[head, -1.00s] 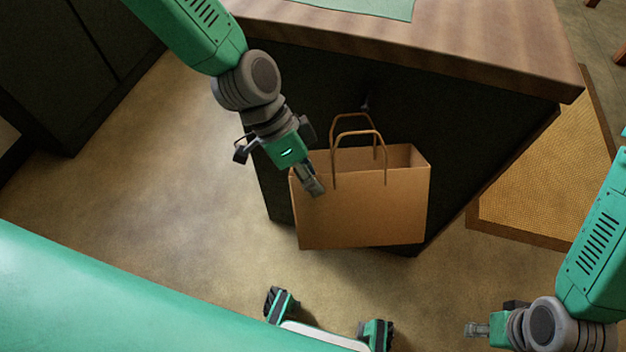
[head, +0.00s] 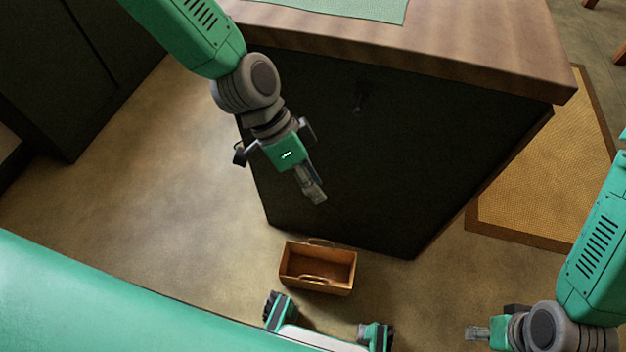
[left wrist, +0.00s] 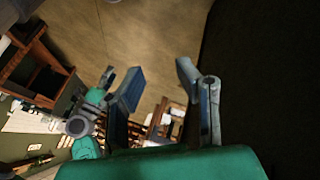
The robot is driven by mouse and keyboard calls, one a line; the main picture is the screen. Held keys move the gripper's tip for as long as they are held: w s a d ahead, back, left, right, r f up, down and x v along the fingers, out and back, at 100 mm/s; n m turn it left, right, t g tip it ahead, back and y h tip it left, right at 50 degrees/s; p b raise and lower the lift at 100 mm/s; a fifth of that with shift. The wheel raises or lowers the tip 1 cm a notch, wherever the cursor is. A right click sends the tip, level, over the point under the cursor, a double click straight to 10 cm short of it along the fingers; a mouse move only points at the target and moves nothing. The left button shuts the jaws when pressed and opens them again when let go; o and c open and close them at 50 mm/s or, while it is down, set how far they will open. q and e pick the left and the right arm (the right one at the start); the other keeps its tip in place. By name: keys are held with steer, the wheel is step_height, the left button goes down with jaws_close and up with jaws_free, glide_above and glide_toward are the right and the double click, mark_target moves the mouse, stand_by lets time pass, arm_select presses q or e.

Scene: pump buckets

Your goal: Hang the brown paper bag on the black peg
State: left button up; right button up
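The brown paper bag (head: 335,288) sits on the floor below the counter, open side up, in front of my feet. Its handles fold down near the rim. The black peg (head: 360,97) sticks out of the dark counter side with nothing on it. My left gripper (head: 314,196) is in front of the counter side, below and left of the peg, well above the bag. In the left wrist view its fingers (left wrist: 160,78) stand apart with nothing between them. My right gripper (head: 477,332) is far to the right, away from bag and peg; its finger gap is unclear.
The wooden countertop (head: 450,42) overhangs the peg side, with a green mat (head: 350,8) on it. A woven rug (head: 545,180) lies to the right. The floor left of the counter is clear. A dark cabinet (head: 70,70) stands far left.

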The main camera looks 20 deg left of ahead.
arm_select(q)
steer(key=v, duration=1.2)
steer(key=shift+w, duration=0.15)
steer(key=shift+a+f, duration=0.1)
steer(key=shift+f, duration=0.15)
steer(key=s+a+f+n+y, duration=0.1)
steer(key=s+a+f+n, duration=0.2)
steer(key=f, duration=0.4)
steer(key=s+a+f+n+y, duration=0.1)
steer(key=s+f+n+y, duration=0.2)
steer(key=f, duration=0.4)
steer(key=s+a+f+n+t+y, duration=0.2)
steer(key=s+a+f+n, duration=0.3)
steer(key=s+a+f, duration=0.3)
steer(key=s, duration=0.3)
steer(key=shift+a+f, duration=0.25)
steer(key=shift+f, duration=0.1)
steer(key=shift+w, duration=0.1)
